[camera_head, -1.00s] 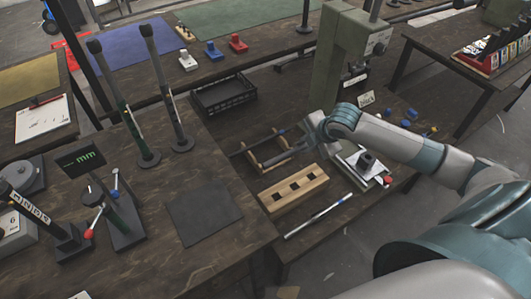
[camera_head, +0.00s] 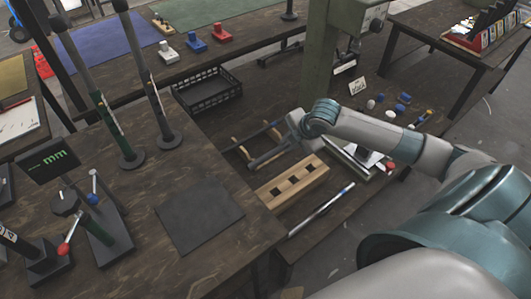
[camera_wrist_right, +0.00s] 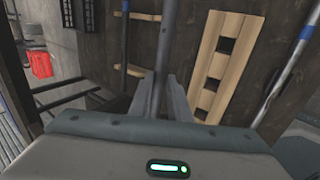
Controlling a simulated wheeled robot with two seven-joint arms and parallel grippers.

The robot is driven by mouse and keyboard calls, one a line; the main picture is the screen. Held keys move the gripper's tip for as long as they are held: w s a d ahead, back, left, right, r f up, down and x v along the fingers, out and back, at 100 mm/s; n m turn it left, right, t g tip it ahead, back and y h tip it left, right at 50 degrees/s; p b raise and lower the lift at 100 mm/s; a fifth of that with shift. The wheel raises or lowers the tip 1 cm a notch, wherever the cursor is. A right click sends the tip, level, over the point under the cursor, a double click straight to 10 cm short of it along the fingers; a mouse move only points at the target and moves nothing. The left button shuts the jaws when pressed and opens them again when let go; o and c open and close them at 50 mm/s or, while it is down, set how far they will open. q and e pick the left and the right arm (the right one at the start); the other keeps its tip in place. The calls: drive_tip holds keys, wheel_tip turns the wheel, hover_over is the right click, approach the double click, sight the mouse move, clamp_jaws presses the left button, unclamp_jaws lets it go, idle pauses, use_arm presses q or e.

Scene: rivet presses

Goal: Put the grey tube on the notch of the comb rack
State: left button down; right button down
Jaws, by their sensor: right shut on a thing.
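My right gripper (camera_head: 284,146) is shut on the grey tube (camera_head: 264,158), which sticks out toward the left and slants. In the right wrist view the tube (camera_wrist_right: 160,45) runs up from between the fingers (camera_wrist_right: 160,95). The comb rack (camera_head: 244,153) is a low rack with two wooden toothed bars. It also shows in the wrist view (camera_wrist_right: 133,70), where a dark rod (camera_wrist_right: 123,35) lies across both bars. There the tube crosses the bars' right ends. I cannot tell whether it touches them. My left gripper is not in view.
A wooden block with square holes (camera_head: 292,183) lies beside the rack, with a silver rod with a blue band (camera_head: 321,209) in front. A black crate (camera_head: 208,92) stands behind. A green press column (camera_head: 318,60) rises behind my right arm.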

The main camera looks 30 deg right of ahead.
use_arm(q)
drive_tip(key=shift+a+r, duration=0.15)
use_arm(e)
drive_tip(key=shift+f, duration=0.4)
drive_tip(key=shift+w+f+b, duration=0.1)
drive_tip(key=shift+w+f, duration=1.55)
drive_tip(key=shift+w, duration=0.3)
drive_tip(key=shift+w+f+b, duration=0.1)
drive_tip(key=shift+w+f, duration=1.55)
drive_tip(key=shift+w, duration=0.25)
drive_tip(key=shift+w+f+b, duration=0.1)
drive_tip(key=shift+w+f, duration=1.55)
drive_tip(key=shift+w, duration=0.3)
drive_tip(key=shift+f, duration=0.55)
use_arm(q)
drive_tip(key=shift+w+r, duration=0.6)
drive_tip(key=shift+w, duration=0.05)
